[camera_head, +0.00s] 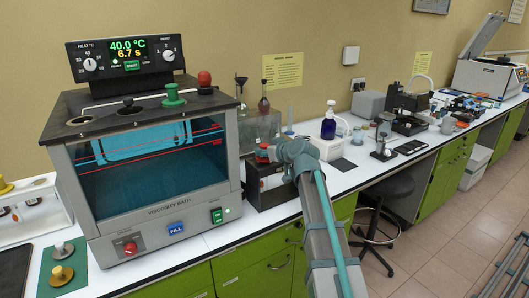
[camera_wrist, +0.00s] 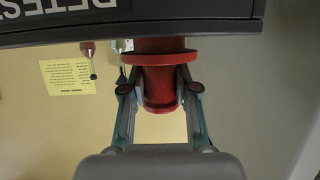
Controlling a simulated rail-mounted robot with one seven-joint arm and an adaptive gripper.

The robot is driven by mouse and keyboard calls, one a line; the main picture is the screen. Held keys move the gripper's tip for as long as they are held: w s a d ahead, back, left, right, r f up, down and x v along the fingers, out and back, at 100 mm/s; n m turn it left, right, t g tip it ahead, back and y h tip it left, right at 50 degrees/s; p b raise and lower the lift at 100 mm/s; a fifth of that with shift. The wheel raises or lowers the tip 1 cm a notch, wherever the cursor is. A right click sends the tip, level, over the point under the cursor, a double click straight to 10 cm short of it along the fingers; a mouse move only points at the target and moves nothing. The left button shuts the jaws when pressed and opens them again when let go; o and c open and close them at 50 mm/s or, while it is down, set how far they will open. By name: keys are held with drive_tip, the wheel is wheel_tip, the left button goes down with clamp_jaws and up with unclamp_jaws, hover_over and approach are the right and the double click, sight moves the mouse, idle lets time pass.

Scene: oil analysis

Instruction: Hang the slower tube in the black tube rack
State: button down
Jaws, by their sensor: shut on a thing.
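My gripper (camera_wrist: 160,92) is shut on a red cap with a wide flange (camera_wrist: 165,58), one finger on each side. In the head view the red cap (camera_head: 263,152) shows at the end of my arm, over the black tube rack (camera_head: 256,196) right of the bath. A black panel with pale lettering (camera_wrist: 200,14) lies across the top of the wrist view, close to the flange. The glass below the cap is mostly hidden. In the bath top stand a green-capped tube (camera_head: 173,95) and another red-capped one (camera_head: 204,82).
The viscosity bath (camera_head: 150,205) stands left of my gripper, its display reading 40.0 °C and 6.7 s. Flasks stand behind the rack. A blue bottle (camera_head: 328,128) and a microscope stand to the right. A stool (camera_head: 385,190) stands before the bench.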

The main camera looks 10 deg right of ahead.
drive_tip(key=shift+f+b, duration=0.4)
drive_tip(key=shift+b, duration=0.05)
idle(0.3)
drive_tip(key=c, duration=0.8)
unclamp_jaws()
drive_tip(key=shift+s, duration=0.15)
drive_tip(key=v, duration=1.1)
drive_tip(key=shift+s+d+r, duration=0.1)
drive_tip(key=shift+s+r, duration=0.1)
drive_tip(key=shift+s, duration=0.15)
